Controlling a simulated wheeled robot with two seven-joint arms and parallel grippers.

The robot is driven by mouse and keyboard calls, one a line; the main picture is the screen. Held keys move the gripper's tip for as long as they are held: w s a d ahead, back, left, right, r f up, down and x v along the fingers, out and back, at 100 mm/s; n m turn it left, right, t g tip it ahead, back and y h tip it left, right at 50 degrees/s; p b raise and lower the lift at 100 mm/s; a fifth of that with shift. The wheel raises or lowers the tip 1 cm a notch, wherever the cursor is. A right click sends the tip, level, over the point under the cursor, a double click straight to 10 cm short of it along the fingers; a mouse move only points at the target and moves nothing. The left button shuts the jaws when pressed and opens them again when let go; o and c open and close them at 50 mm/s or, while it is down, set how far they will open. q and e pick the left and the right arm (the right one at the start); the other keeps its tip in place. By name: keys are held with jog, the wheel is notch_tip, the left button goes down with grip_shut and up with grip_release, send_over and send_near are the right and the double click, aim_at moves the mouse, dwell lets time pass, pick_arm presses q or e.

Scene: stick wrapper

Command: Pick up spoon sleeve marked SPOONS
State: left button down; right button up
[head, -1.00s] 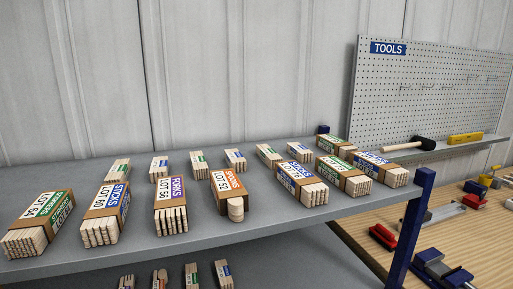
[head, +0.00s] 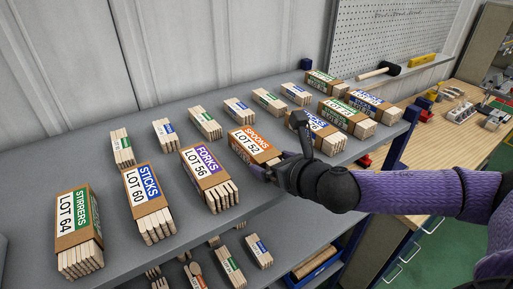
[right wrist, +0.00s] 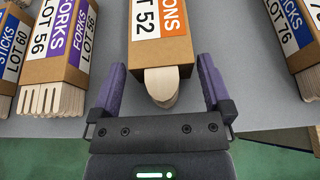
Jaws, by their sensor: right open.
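The spoon sleeve (head: 252,145) is a brown cardboard wrapper with an orange and white label reading SPOONS LOT 52, lying on the grey shelf between the FORKS sleeve and a blue-labelled STICKS sleeve. In the right wrist view the spoon sleeve (right wrist: 160,48) points its rounded wooden ends toward my right gripper (right wrist: 163,88). The gripper is open, with one purple finger on each side of those ends, and nothing is gripped. In the head view my right gripper (head: 275,170) is at the sleeve's front end, partly hidden by its own wrist. My left gripper is not in view.
The FORKS sleeve (head: 208,178) lies left of the spoons and a blue-labelled sleeve (right wrist: 300,40) lies right. A lower shelf holds bundles and a blue bin (head: 318,268). A wooden workbench (head: 460,140) is at right.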

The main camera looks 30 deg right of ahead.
jog(key=shift+w+a+f, duration=0.1)
jog(key=shift+w+f, duration=0.1)
jog(key=shift+w, duration=0.2)
jog(key=shift+c, duration=0.5)
jog(key=c, duration=0.9)
